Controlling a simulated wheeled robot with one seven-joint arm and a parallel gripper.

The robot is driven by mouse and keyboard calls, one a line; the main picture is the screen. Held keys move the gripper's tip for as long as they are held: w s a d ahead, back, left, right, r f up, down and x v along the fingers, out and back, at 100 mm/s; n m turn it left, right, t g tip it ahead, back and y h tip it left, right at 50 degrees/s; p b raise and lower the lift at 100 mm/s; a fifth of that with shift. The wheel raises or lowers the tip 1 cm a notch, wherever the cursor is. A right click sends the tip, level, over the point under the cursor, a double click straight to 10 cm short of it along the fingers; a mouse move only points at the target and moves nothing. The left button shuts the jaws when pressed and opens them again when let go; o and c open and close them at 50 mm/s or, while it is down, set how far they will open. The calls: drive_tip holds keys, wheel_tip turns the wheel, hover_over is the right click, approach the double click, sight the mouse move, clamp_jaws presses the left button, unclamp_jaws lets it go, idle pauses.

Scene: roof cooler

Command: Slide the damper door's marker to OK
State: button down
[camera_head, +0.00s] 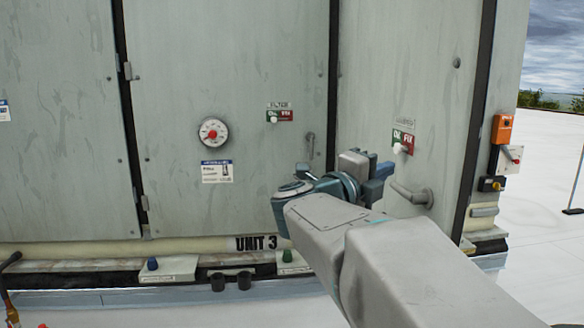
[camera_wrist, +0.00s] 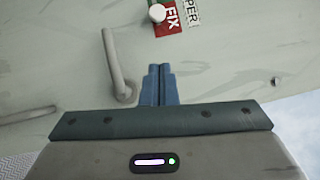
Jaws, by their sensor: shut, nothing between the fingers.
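The damper door (camera_head: 365,95) is the grey panel at right in the head view. It bears a small sign with a green OK half on the left and a red FIX half (camera_head: 408,143) on the right. A white round marker (camera_head: 398,149) sits low on the sign, close to the border of the halves. In the wrist view the marker (camera_wrist: 157,13) is at the top edge beside FIX; the OK half is mostly cut off. My gripper (camera_head: 383,170) is shut and empty, below and left of the sign. Its blue fingertips (camera_wrist: 160,68) are together, apart from the marker.
A grey door handle (camera_head: 412,194) is just below my gripper and shows left of the fingers in the wrist view (camera_wrist: 117,65). An orange switch box (camera_head: 502,129) is at right.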

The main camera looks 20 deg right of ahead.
sight(401, 149)
drive_tip(key=shift+w+d+r+p, duration=0.2)
drive_tip(key=shift+w+d+p, duration=0.15)
drive_tip(key=shift+w+d, duration=0.65)
drive_tip(key=shift+w+d+r+p, duration=0.15)
drive_tip(key=shift+w+d+p, duration=0.15)
drive_tip(key=shift+w+d, duration=0.7)
drive_tip(key=shift+w+d+r+p, duration=0.2)
drive_tip(key=shift+w+d+p, duration=0.25)
drive_tip(key=shift+d, duration=1)
drive_tip(key=shift+w+d, duration=0.1)
